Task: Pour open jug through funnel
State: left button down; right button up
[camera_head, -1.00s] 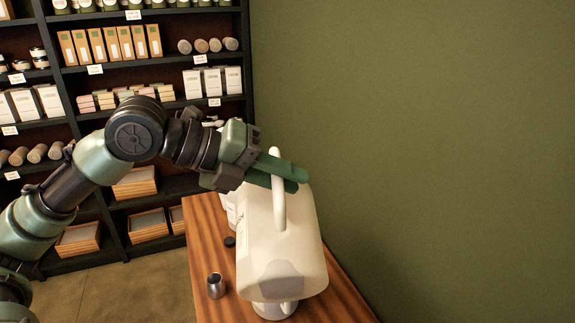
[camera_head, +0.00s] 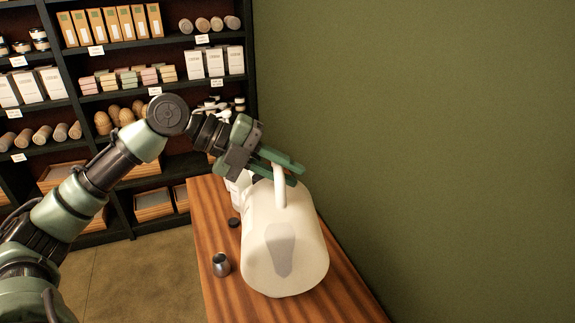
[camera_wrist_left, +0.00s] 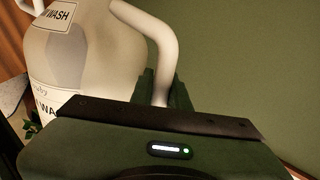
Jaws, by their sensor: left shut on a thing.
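A large cream-white jug (camera_head: 305,240) is tilted over the wooden table, its broad base toward the head camera. My left gripper (camera_head: 284,171) is shut on its handle (camera_head: 280,190). In the left wrist view the handle (camera_wrist_left: 160,55) runs down between the fingers, and the white body (camera_wrist_left: 95,50) with a printed "WASH" label is at the left. The jug's mouth is hidden. Another white container (camera_head: 237,190) stands partly hidden behind the jug. I cannot make out a funnel. My right gripper is in neither view.
On the wooden table (camera_head: 212,235) stand a small metal cup (camera_head: 221,265) and a black cap (camera_head: 234,222), left of the jug. A green wall (camera_head: 430,130) is close on the right. A stocked dark shelf (camera_head: 120,70) stands behind at the left.

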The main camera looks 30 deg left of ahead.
pick_arm(q)
jog(key=shift+w+a+r+n+g+h+p, duration=0.15)
jog(key=shift+w+a+n+g+h+p, duration=0.15)
jog(key=shift+w+p, duration=0.35)
jog(key=shift+w+a+r+n+g+h+p, duration=0.1)
jog(key=shift+w+a+n+g+h+p, duration=0.2)
jog(key=shift+p, duration=0.5)
jog(key=shift+w+a+f+n+p, duration=0.15)
jog(key=shift+w+a+n+p, duration=0.15)
jog(key=shift+w+a+p, duration=0.25)
jog(key=shift+w+f+g, duration=0.15)
jog(key=shift+w+g, duration=0.05)
jog(key=shift+g, duration=0.1)
